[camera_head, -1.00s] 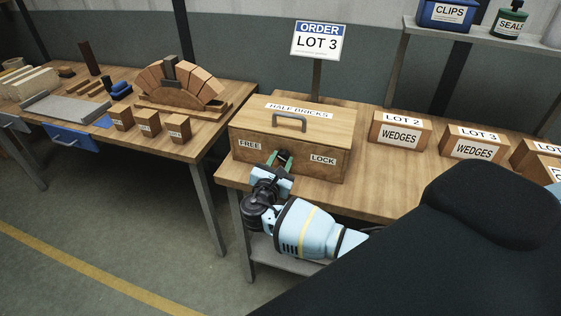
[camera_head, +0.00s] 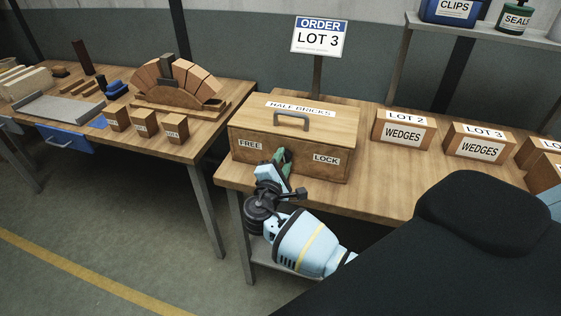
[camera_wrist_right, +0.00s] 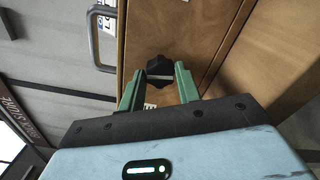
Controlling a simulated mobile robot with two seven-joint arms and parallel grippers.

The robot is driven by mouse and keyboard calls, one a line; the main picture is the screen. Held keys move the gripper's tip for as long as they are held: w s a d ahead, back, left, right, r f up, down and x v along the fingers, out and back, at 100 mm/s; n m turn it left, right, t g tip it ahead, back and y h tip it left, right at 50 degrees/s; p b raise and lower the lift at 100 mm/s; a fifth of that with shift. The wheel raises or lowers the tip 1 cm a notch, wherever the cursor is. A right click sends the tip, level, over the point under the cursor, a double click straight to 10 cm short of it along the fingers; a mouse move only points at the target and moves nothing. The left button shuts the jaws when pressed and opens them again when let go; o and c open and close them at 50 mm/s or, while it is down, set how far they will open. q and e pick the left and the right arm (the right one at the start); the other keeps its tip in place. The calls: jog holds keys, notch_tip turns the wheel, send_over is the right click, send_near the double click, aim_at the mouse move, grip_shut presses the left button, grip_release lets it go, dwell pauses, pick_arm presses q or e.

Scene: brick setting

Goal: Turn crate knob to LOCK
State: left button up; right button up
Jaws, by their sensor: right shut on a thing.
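The wooden crate (camera_head: 312,146), labelled HALF BRICKS on its lid, stands on the right workbench. Its front carries a FREE label (camera_head: 250,145) at left and a LOCK label (camera_head: 326,160) at right. The black knob (camera_wrist_right: 159,70) shows in the right wrist view; in the head view my gripper hides it. My right gripper (camera_head: 282,156) is at the crate front between the labels. Its green fingers (camera_wrist_right: 159,82) are shut on the knob, one on each side, and look tilted in the head view. I cannot tell where the knob points. My left gripper is out of view.
A grey handle (camera_head: 292,119) tops the crate, and an ORDER LOT 3 sign (camera_head: 318,37) stands behind it. LOT 2 (camera_head: 402,132) and LOT 3 (camera_head: 478,146) wedge boxes are to the right. The left table holds a brick arch (camera_head: 180,86).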

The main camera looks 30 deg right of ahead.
jog(key=shift+f+m, duration=0.1)
jog(key=shift+m, duration=0.6)
jog(key=o, duration=1)
jog(key=shift+c, duration=0.2)
jog(key=shift+s+a, duration=0.1)
jog(key=b+v, duration=0.1)
jog(key=v, duration=0.6)
jog(key=shift+s+a, duration=0.2)
jog(key=shift+a, duration=0.05)
